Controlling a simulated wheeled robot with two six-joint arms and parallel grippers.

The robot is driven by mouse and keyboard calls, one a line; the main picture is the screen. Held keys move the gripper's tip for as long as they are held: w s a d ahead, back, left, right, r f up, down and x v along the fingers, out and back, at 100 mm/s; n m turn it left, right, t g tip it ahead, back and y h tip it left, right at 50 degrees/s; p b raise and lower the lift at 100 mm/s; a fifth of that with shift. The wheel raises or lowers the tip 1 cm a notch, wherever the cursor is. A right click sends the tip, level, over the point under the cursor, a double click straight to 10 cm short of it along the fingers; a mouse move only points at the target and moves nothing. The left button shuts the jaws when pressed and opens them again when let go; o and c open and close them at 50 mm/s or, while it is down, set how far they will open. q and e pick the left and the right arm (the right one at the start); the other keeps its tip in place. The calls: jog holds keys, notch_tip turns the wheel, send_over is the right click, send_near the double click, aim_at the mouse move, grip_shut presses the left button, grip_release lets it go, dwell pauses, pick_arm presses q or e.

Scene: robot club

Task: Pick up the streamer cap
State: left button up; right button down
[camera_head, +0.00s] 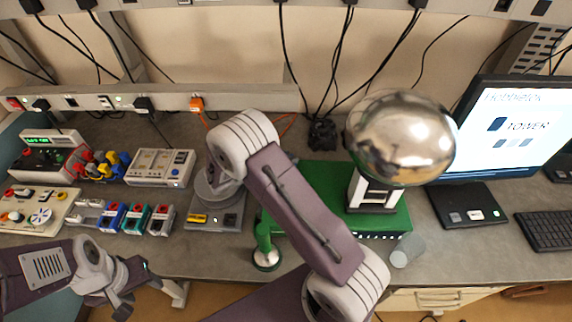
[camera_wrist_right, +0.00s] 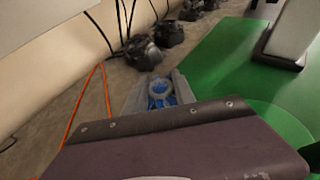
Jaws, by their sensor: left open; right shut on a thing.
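My right gripper (camera_wrist_right: 160,97) shows in the right wrist view with its pale fingers shut on a small blue piece with a pale ring, apparently the streamer cap (camera_wrist_right: 158,88). Most of this piece is hidden by the fingers and the purple gripper body. In the head view my right arm's purple link crosses the middle, and I cannot make out the right gripper or the cap there. My left gripper (camera_head: 124,283) is open and empty at the lower left, near the bench's front edge.
A silver sphere (camera_head: 402,137) stands on a column above a green base (camera_head: 318,178). A clear cup (camera_head: 407,250) stands near the bench's front edge. A monitor (camera_head: 515,125) is at right; instruments fill the left. Orange cable (camera_wrist_right: 84,105) runs left of my right gripper.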

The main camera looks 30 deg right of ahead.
jog(key=s+d+r+b, duration=0.1)
jog(key=s+d+r, duration=0.3)
jog(key=s+r, duration=0.4)
jog(key=s, duration=0.3)
jog(key=shift+d, duration=0.2)
jog(key=shift+w, duration=0.1)
